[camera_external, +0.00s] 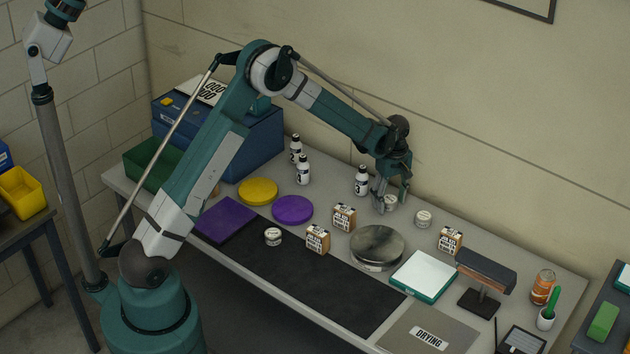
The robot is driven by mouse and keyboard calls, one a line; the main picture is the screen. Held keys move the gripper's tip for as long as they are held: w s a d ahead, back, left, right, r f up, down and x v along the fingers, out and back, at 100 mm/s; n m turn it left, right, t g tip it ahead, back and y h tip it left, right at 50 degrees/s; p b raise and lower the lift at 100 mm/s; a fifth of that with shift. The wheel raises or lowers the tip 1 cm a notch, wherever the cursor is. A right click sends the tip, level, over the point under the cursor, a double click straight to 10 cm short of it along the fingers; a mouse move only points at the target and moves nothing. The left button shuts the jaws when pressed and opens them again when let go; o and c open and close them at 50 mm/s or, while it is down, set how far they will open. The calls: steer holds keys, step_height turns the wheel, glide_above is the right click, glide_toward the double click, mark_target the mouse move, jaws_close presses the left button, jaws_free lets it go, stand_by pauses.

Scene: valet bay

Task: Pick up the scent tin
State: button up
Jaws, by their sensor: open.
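Several small round silver tins with pale labels look alike, and I cannot read which is the scent tin. One tin (391,203) is at my gripper, at the back of the table. A second tin (423,219) stands just to its right. A third tin (273,237) sits on the black mat at the front left. My gripper (391,206) points down and is open, with its fingers around or just beside the first tin. Whether the fingers touch it cannot be told, as they partly hide it.
A black-and-white bottle (362,181) stands close left of my gripper. Brown cartons (344,217), a round metal plate (377,248) and a white-topped teal scale (424,276) stand in front. A brush on a stand (485,270) is at right. The black mat (290,275) is mostly clear.

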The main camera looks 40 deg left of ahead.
mark_target(391, 200)
steer(key=shift+c, duration=0.7)
steer(key=c, duration=0.9)
steer(key=shift+r, duration=0.1)
steer(key=shift+r, duration=4.95)
